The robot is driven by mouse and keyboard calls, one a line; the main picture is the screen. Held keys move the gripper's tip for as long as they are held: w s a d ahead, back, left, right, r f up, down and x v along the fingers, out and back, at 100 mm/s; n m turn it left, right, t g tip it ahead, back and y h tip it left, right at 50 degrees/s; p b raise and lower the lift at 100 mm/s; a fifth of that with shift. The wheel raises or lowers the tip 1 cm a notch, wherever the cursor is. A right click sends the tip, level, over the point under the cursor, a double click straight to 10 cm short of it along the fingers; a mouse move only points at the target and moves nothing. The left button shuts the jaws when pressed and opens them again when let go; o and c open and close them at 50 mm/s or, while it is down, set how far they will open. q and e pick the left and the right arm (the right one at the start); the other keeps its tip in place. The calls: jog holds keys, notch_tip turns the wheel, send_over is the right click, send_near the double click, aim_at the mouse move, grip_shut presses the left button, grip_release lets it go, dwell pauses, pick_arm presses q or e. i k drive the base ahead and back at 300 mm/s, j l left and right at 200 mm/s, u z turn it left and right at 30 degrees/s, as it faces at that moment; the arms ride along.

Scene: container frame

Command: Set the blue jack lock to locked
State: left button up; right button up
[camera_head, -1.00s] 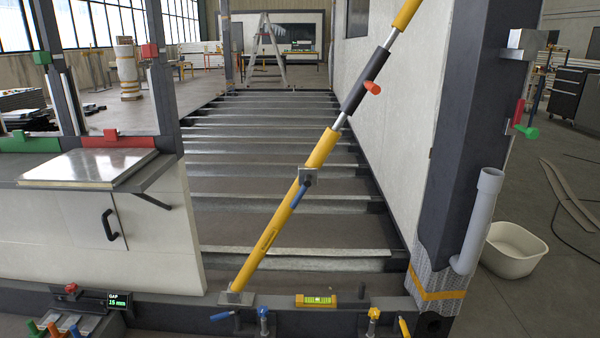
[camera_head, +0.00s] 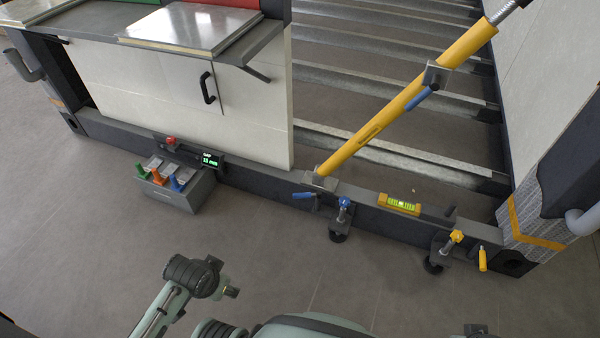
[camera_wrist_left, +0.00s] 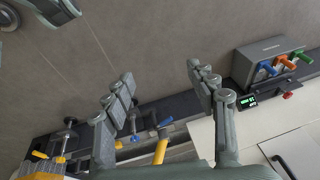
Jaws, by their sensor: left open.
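The blue jack (camera_head: 343,210) stands at the front sill beam, with a blue handle on top and a dark round foot on the floor. The blue lock lever (camera_head: 303,195) lies nearly level on the beam face, just left of the jack. In the left wrist view, which is turned over, the blue jack (camera_wrist_left: 133,122) and blue lever (camera_wrist_left: 165,121) show beyond the fingers. My left gripper (camera_wrist_left: 160,88) is open and empty, with floor and beam visible between its fingers. It is apart from the lever. My right gripper is not in view.
A yellow brace (camera_head: 400,105) slants up from the beam. A yellow level (camera_head: 399,204), a yellow-handled jack (camera_head: 446,247) and a hanging yellow lever (camera_head: 482,260) are to the right. A grey box (camera_head: 180,188) with coloured levers stands left. The floor before the beam is clear.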

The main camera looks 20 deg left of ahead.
aim_at(318, 194)
jog(key=i+j+u, duration=0.15)
jog(key=i, duration=0.4)
jog(key=i+j+u, duration=0.15)
jog(key=i, duration=0.4)
